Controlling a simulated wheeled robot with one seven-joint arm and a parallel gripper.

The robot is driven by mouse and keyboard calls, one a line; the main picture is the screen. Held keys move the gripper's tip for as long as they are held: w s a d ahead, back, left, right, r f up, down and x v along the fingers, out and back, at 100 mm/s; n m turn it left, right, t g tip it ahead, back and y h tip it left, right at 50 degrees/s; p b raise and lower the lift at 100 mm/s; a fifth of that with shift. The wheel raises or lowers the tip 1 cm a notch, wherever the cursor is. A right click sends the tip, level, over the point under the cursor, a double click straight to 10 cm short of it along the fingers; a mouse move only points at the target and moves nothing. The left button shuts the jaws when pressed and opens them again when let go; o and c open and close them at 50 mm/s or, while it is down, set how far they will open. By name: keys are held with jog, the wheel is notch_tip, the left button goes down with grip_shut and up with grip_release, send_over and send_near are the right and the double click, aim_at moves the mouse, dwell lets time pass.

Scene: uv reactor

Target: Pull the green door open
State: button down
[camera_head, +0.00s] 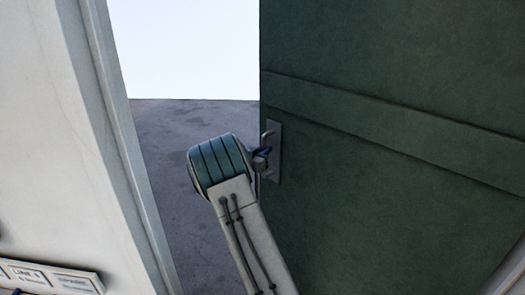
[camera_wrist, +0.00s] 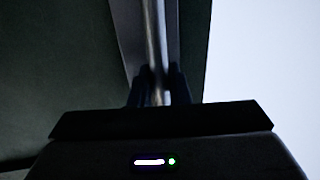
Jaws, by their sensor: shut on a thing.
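The green door (camera_head: 400,180) fills the right of the head view and stands partly open, with a gap on its left. Its metal handle (camera_head: 270,133) is a vertical bar on a plate near the door's left edge. My gripper (camera_head: 262,155) is at this handle. In the wrist view the gripper's fingers (camera_wrist: 155,88) are shut around the handle bar (camera_wrist: 154,35), one on each side. The door also shows as a dark surface in the wrist view (camera_wrist: 60,75). My wrist hides the lower part of the bar there.
A pale door frame or wall (camera_head: 60,130) stands at the left, with small labels (camera_head: 45,275) at its lower end. Through the gap I see grey floor (camera_head: 175,130) and a bright white area beyond. The gap between frame and door edge looks clear apart from my arm.

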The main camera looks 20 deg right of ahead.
jog(key=shift+s+a+r, duration=0.15)
jog(key=shift+s+a, duration=0.05)
jog(key=shift+w+d, duration=0.15)
jog(key=shift+w, duration=0.1)
jog(key=c, duration=1.6)
grip_release()
jog(key=shift+c, duration=0.2)
jog(key=shift+o, duration=0.9)
jog(key=shift+w+a+f, duration=0.2)
jog(key=shift+a, duration=0.35)
jog(key=s+b+v, duration=0.1)
jog(key=b+v, duration=0.1)
jog(key=v, duration=1.1)
jog(key=shift+s+d+r+b, duration=0.15)
jog(key=shift+s+r+b, duration=0.1)
jog(key=shift+b, duration=0.15)
